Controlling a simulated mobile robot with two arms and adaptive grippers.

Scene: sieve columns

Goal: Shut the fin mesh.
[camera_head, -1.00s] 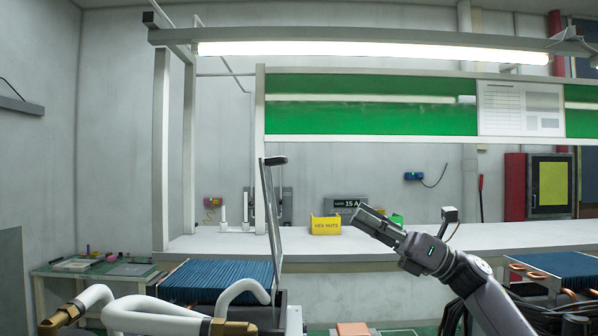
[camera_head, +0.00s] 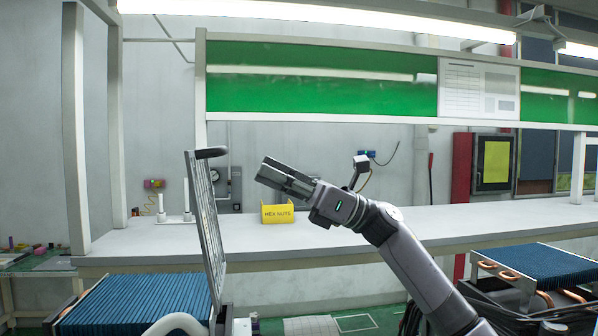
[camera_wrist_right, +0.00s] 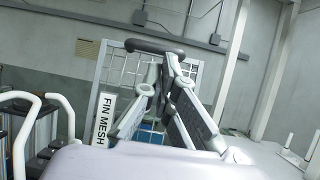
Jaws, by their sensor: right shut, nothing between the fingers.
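The fin mesh (camera_head: 207,225) is a grey framed panel. It stands nearly upright, seen almost edge-on, at the right side of a block of blue fins (camera_head: 140,305). A dark handle (camera_head: 211,152) sticks out at its top. In the right wrist view the mesh (camera_wrist_right: 128,68) shows its grid, with a "FIN MESH" label (camera_wrist_right: 104,118) and the handle (camera_wrist_right: 154,47) on top. My right gripper (camera_head: 265,172) is shut and empty, to the right of the mesh and slightly below handle height, apart from it in the head view. My left gripper is not in view.
A long white bench (camera_head: 330,230) runs behind, with a yellow "HEX NUTS" bin (camera_head: 278,213) on it. A second blue-finned unit (camera_head: 540,262) with copper pipes stands at the right.

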